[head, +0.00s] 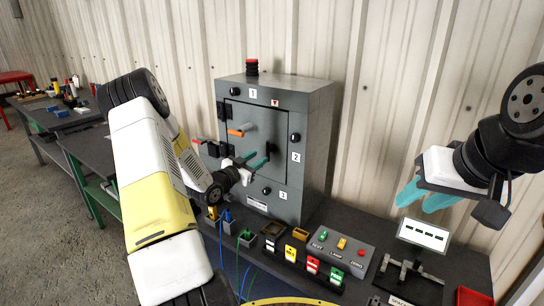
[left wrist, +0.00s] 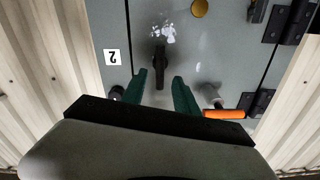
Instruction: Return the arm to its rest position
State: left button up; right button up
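The grey enclosure (head: 318,130) stands on the dark bench against the wall, with number labels 1, 2 and 3 around its door. My left gripper (head: 260,156) is in front of the door, its green fingers pointing at it. In the left wrist view the fingers are apart and hold nothing. A dark handle (left wrist: 160,62) on the door shows just beyond and between the fingertips; I cannot tell whether they touch it. An orange-gripped lever (head: 241,131) sticks out at the door's left. My right gripper (head: 416,203) hangs at the right, above the bench, its teal fingers apart and empty.
A grey button box (head: 338,250), small colored bins and tagged blocks crowd the bench before the enclosure. A white display (head: 423,235), a black stand (head: 408,280) and a red tray (head: 472,297) are at right.

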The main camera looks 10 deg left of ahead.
pick_arm(q)
jog(key=s+d+r+n+g+y, duration=0.2)
jog(key=s+d+r+g+y, duration=0.1)
jog(key=s+r, duration=0.4)
jog(key=s+d+r+n+g+y, duration=0.1)
jog(key=s+d+r+g+y, duration=0.15)
jog(key=s+r, duration=0.45)
jog(key=s+d+r+n+g, duration=0.1)
jog(key=s+d, duration=0.1)
jog(key=s, duration=0.6)
jog(key=s+d+r+n+g+h, duration=0.1)
jog(key=s+d+g, duration=0.1)
jog(key=s, duration=0.5)
jog(key=s+d+r+n+g, duration=0.1)
jog(key=s+d, duration=0.3)
jog(key=s, duration=0.4)
jog(key=shift+s+r+g, duration=0.25)
jog(key=shift+s+g, duration=0.1)
jog(key=shift+g, duration=0.3)
